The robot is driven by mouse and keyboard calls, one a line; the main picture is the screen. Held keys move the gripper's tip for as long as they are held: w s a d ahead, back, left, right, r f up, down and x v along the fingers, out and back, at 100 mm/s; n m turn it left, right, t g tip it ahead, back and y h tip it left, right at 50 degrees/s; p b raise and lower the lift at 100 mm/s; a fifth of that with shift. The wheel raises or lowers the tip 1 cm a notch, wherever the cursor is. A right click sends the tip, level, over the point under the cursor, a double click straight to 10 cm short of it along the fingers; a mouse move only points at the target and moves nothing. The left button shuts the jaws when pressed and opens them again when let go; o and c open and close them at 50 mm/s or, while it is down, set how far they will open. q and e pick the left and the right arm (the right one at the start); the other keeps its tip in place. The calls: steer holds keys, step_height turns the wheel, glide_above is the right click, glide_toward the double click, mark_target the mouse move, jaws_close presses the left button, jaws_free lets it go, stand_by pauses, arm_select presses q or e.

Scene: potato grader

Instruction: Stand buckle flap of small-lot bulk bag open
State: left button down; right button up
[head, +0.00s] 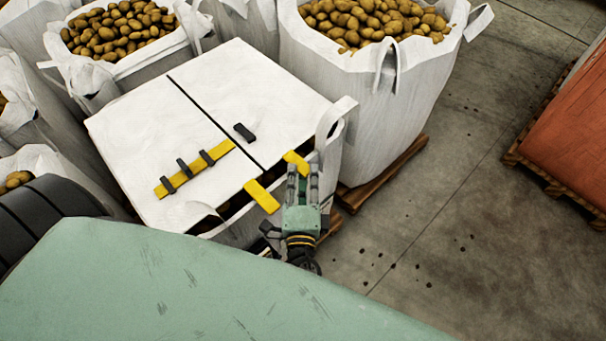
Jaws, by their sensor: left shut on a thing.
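The small-lot bulk bag (250,232) is a square white bag with its top covered by two white flaps, split by a dark seam. The left flap (140,125) lies about flat and carries a yellow strap (220,150) with several black buckles (185,168). The right flap (255,85) also lies about flat and has one black buckle (244,132). Two yellow tabs show at the near edge, one lower (262,196) and one upper (295,158). My left gripper (302,168) is shut at the upper tab by the bag's near right corner; its fingertips partly hide the contact. My right gripper is out of view.
Open bulk bags full of potatoes stand behind right (340,75) and behind left (135,65). A green surface (180,285) fills the foreground, with black rollers (45,215) at left. An orange-red load (575,130) on a pallet stands right.

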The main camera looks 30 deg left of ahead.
arm_select(q)
steer(key=shift+r+p, duration=0.45)
steer(key=shift+p, duration=0.05)
steer(key=r+p, duration=0.2)
steer(key=p, duration=0.1)
steer(key=r+m+g+p, duration=0.1)
steer(key=r, duration=0.1)
steer(key=shift+w+d, duration=0.1)
steer(key=shift+w, duration=0.15)
steer(key=shift+w+d+r+p, duration=0.25)
steer(key=shift+w+r+p, duration=0.4)
steer(key=shift+r, duration=0.8)
steer(key=shift+w+d+r+p, duration=0.25)
steer(key=shift+w+r+p, duration=0.4)
steer(key=shift+r, duration=0.8)
steer(key=shift+w+d+r+p, duration=0.25)
steer(key=shift+w+r+p, duration=0.35)
steer(key=shift+r, duration=0.85)
steer(key=c, duration=2.2)
jaws_free()
steer(key=shift+f, duration=0.1)
steer(key=shift+o, duration=0.2)
